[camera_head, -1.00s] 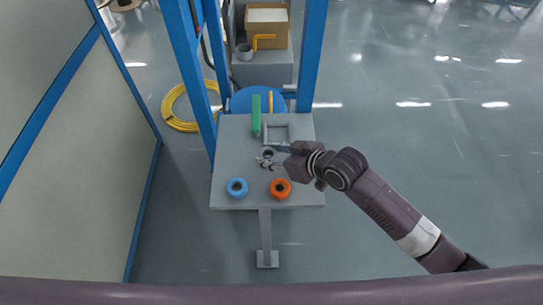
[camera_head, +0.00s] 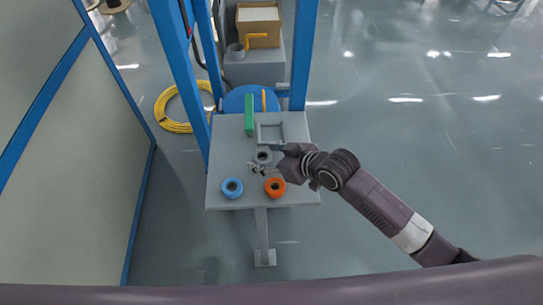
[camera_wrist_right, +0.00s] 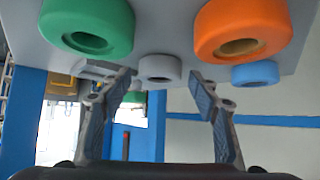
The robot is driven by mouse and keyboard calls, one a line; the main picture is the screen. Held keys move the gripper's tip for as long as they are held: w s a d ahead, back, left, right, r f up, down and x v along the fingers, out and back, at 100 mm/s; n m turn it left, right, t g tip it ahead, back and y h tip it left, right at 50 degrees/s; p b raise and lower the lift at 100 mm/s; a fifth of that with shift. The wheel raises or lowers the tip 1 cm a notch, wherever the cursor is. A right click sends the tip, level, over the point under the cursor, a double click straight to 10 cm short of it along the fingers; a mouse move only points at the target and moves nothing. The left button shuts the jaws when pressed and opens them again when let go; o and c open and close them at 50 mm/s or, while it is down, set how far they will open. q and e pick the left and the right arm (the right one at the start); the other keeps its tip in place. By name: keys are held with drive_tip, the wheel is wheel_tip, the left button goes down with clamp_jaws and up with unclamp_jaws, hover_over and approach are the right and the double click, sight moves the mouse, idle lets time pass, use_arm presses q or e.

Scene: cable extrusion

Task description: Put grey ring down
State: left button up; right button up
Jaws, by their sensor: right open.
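The grey ring (camera_head: 257,156) lies on the grey table (camera_head: 225,150), near its middle. In the right wrist view the grey ring (camera_wrist_right: 160,65) shows in the gap between the fingers, apart from both and beyond their tips. My right gripper (camera_head: 254,168) reaches over the table from the right; its fingers are by the ring's near side. In the wrist view the right gripper (camera_wrist_right: 163,82) is open and empty. My left gripper is not in view.
A blue ring (camera_head: 225,188) and an orange ring (camera_head: 267,187) lie near the table's front edge. A green ring (camera_wrist_right: 88,18) is close in the wrist view. A green upright piece (camera_head: 249,115) and a grey square frame (camera_head: 271,143) stand at the back. Blue posts (camera_head: 303,60) rise behind.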

drive_tip(key=v, duration=1.2)
drive_tip(key=shift+b, duration=0.3)
